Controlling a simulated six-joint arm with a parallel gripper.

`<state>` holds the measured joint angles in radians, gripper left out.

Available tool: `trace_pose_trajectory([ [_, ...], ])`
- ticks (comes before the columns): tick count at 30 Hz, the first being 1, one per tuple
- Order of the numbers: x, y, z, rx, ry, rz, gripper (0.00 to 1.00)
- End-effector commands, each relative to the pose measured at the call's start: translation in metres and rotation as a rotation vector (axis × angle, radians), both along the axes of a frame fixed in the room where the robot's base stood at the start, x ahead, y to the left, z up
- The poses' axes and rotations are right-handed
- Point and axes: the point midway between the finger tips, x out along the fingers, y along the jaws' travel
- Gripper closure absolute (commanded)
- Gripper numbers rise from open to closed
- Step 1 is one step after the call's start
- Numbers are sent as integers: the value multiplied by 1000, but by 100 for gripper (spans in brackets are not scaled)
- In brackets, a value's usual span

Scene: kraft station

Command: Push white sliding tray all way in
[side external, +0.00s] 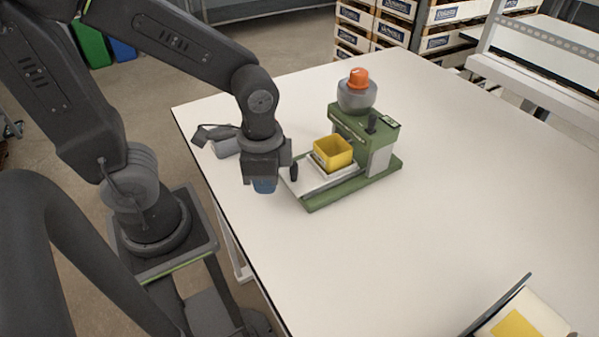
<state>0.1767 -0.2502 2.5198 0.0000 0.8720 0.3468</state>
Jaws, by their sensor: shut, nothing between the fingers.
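The white sliding tray (316,184) sits on the green base of a small machine (384,157) on the table. The tray sticks out toward the left, away from the machine's upright body. A yellow open box (333,154) stands on it. A dark knob (294,172) shows at the tray's left end. My gripper (264,187) points down just left of that end, with its bluish fingertips shut and empty. I cannot tell from this view whether the gripper touches the tray.
An orange-topped grey hopper (357,92) crowns the machine. A grey object with a dark piece (226,146) lies at the table's left edge, behind my gripper. A white and yellow item with a dark panel (518,318) is at the front right. The white table (450,220) is otherwise largely clear.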

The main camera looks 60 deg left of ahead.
Motion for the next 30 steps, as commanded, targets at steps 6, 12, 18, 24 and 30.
trace_pose_trajectory([
  [6, 7, 0, 0, 0, 1, 0, 100],
  [12, 14, 0, 0, 0, 0, 0, 100],
  [18, 18, 0, 0, 0, 1, 0, 100],
  [24, 19, 0, 0, 0, 0, 0, 100],
  [30, 19, 0, 0, 0, 0, 0, 100],
])
